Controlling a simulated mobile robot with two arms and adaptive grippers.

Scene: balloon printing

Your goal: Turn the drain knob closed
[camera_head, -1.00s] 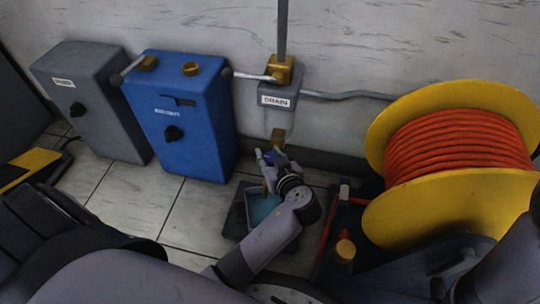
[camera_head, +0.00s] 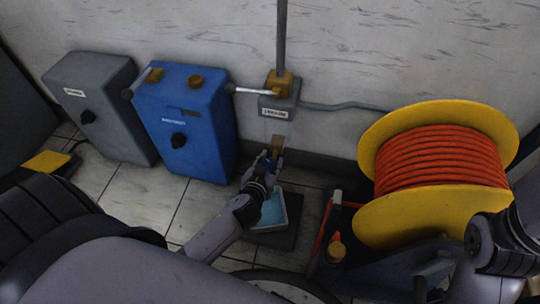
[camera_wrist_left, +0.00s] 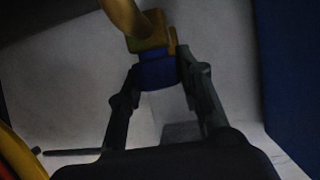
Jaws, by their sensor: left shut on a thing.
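The drain knob (camera_wrist_left: 157,74) is a small blue piece under a brass fitting (camera_wrist_left: 150,30) in the left wrist view. In the head view the brass outlet (camera_head: 277,147) hangs below the grey drain box (camera_head: 279,105) on the wall. My left gripper (camera_head: 268,160) is at the outlet's lower end. In the left wrist view my left gripper (camera_wrist_left: 160,78) has one finger on each side of the blue knob and is shut on it. The fingers hide part of the knob in the head view. Part of my right arm shows at the right edge, without visible fingers.
A tray with blue liquid (camera_head: 285,203) sits on the floor below the outlet. A blue box (camera_head: 190,130) and a grey box (camera_head: 95,105) stand left. A yellow reel with orange hose (camera_head: 440,160) is on the right. Tiled floor is open at left centre.

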